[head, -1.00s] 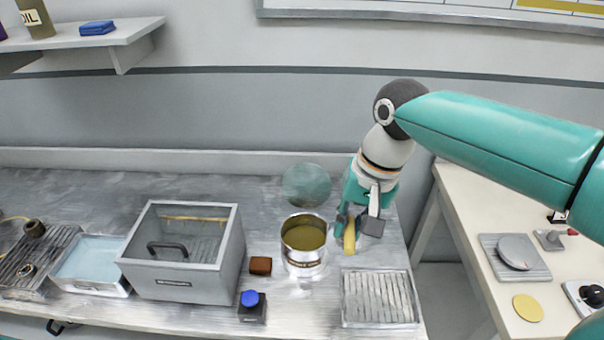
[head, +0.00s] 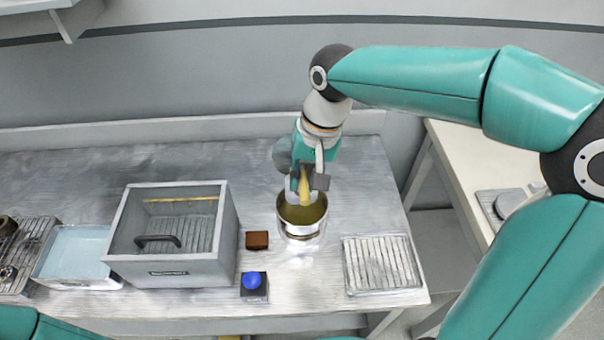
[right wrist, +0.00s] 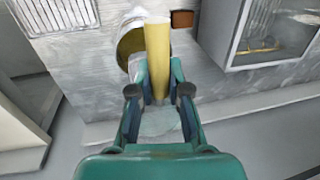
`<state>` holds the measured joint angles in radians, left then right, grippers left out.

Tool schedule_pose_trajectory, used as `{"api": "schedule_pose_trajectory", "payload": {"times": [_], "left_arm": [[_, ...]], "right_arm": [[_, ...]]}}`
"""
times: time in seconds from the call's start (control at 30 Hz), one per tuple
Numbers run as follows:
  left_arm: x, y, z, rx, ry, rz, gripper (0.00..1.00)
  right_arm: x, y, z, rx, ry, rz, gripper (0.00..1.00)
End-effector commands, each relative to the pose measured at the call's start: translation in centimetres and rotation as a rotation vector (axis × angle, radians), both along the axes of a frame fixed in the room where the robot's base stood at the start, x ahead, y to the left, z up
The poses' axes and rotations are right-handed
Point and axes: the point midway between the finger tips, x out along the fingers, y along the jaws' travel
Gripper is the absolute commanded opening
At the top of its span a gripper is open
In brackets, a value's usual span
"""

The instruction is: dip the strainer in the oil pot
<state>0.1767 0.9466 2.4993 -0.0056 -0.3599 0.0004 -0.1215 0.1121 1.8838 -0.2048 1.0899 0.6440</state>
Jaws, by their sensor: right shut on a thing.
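The metal oil pot (head: 301,235) stands on the counter with yellowish oil (head: 301,213) inside. My right gripper (head: 305,183) is above the pot, its fingers closed on a yellow handle (head: 304,186), taken as the strainer's. The handle points down towards the pot opening. In the right wrist view the handle (right wrist: 158,50) runs out from between the fingers and partly covers the pot (right wrist: 131,47). My left gripper is out of view.
Left of the pot are a brown block (head: 257,240), a blue-button box (head: 254,288) and a grey bin (head: 165,270). A ribbed tray (head: 382,264) is on the right.

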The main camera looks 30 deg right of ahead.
Motion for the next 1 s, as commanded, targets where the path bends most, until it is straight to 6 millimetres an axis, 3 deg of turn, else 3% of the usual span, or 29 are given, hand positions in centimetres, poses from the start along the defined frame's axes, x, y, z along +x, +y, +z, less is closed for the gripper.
{"api": "schedule_pose_trajectory", "payload": {"times": [1.0], "left_arm": [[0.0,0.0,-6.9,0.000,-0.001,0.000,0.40]], "right_arm": [[-0.1,-0.2,-8.4,-0.001,-0.001,-0.003,0.00]]}}
